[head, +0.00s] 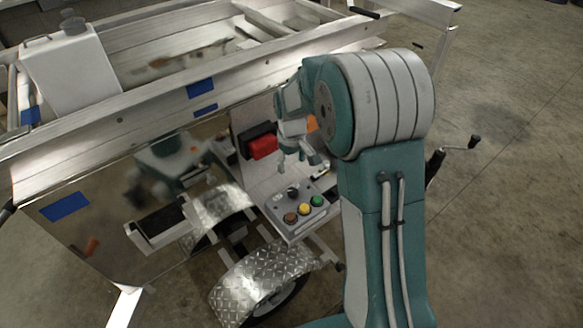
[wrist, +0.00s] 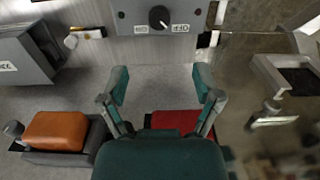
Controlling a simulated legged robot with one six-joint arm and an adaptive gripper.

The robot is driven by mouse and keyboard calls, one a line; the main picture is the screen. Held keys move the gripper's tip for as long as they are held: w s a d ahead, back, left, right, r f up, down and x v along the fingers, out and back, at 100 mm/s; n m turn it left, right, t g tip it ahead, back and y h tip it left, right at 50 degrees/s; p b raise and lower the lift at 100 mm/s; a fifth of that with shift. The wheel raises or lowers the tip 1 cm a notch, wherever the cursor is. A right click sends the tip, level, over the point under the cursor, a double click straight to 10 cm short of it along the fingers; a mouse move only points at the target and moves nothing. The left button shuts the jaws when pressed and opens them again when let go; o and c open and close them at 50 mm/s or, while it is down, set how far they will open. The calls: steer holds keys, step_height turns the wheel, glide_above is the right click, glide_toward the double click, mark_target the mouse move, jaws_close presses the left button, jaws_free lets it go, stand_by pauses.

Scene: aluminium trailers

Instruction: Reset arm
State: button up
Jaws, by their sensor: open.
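My arm rises at the right of the head view and bends over toward the trailer. My gripper (head: 298,158) hangs above and behind a grey control box (head: 290,212), apart from it. In the wrist view my gripper (wrist: 162,88) has its two fingers spread wide, with nothing between them. A panel with a black rotary knob (wrist: 158,17) and labels on both sides shows beyond the fingertips.
A red block (head: 263,146) and an orange block (wrist: 56,131) lie close to my gripper. The aluminium trailer (head: 150,104), with a white canister (head: 72,70), fills the left. Open floor (head: 500,210) lies right.

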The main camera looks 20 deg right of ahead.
stand_by(0.4)
steer(key=s+r+m+t, duration=0.2)
steer(key=s+r+t, duration=0.1)
steer(key=s+r, duration=1)
steer(key=s+r+m+t, duration=0.1)
steer(key=s+r, duration=0.2)
steer(key=s, duration=0.3)
steer(key=s+r+m+t, duration=0.1)
steer(key=s+r, duration=0.2)
steer(key=s, duration=0.4)
steer(key=shift+s+m+t, duration=0.25)
steer(key=shift+m+t, duration=0.05)
